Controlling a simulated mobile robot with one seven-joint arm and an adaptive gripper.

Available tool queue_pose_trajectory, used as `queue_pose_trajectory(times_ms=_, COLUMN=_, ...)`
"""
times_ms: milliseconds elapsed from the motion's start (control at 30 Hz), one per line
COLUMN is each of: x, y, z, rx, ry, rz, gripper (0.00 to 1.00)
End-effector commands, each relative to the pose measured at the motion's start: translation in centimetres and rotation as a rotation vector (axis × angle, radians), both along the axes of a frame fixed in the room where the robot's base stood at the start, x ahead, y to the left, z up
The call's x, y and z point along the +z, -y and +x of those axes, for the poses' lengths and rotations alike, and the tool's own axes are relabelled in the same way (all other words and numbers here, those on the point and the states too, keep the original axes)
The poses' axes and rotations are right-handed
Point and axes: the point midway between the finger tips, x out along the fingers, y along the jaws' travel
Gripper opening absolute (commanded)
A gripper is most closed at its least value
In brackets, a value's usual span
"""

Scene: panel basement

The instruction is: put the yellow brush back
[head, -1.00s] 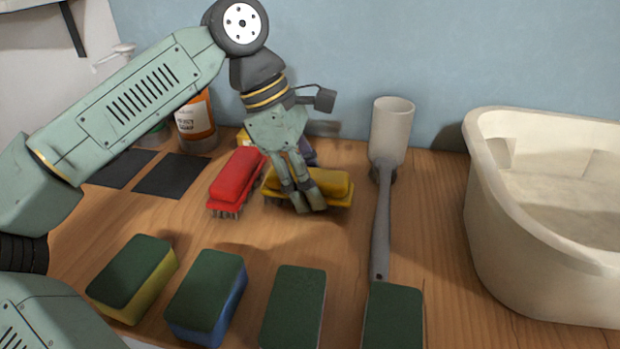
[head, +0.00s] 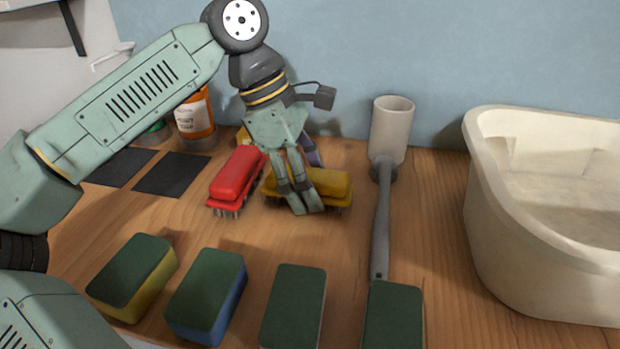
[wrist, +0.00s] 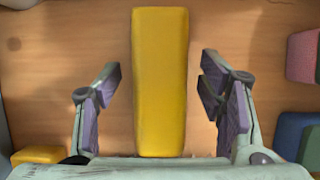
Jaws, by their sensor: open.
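The yellow brush (head: 326,183) lies bristles down on the wooden worktop, just right of a red brush (head: 235,176). In the wrist view the yellow brush (wrist: 160,82) runs lengthwise between my fingers, with a gap on each side. My gripper (head: 306,207) points down at the yellow brush and hides part of its left end. In the wrist view my gripper (wrist: 168,100) is open, its purple pads on either side of the brush and not touching it.
A grey long-handled brush (head: 382,220) stretches right of the yellow brush. A cream basin (head: 535,235) stands at the right. Several green-topped sponges (head: 207,290) line the front.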

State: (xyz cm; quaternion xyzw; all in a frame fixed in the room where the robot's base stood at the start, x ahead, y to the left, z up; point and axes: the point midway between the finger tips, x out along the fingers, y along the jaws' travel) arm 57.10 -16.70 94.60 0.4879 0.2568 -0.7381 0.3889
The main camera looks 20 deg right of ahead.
Motion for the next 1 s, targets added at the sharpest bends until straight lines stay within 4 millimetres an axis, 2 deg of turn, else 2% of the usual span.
queue_pose_trajectory(times_ms=167, x=2.8, y=-0.9, z=0.8, rx=0.003, ry=0.003, rz=-0.002, gripper=0.63)
queue_pose_trajectory(times_ms=400, x=7.6, y=-2.6, z=1.9, rx=0.002, ry=0.001, rz=-0.002, gripper=0.63)
queue_pose_trajectory(times_ms=533, x=9.5, y=-3.3, z=2.3, rx=0.002, ry=0.001, rz=-0.001, gripper=0.63)
queue_pose_trajectory(times_ms=700, x=10.8, y=-3.8, z=2.6, rx=0.000, ry=0.001, rz=0.000, gripper=0.63)
queue_pose_trajectory(times_ms=1000, x=11.0, y=-3.8, z=2.7, rx=0.000, ry=0.001, rz=0.000, gripper=0.63)
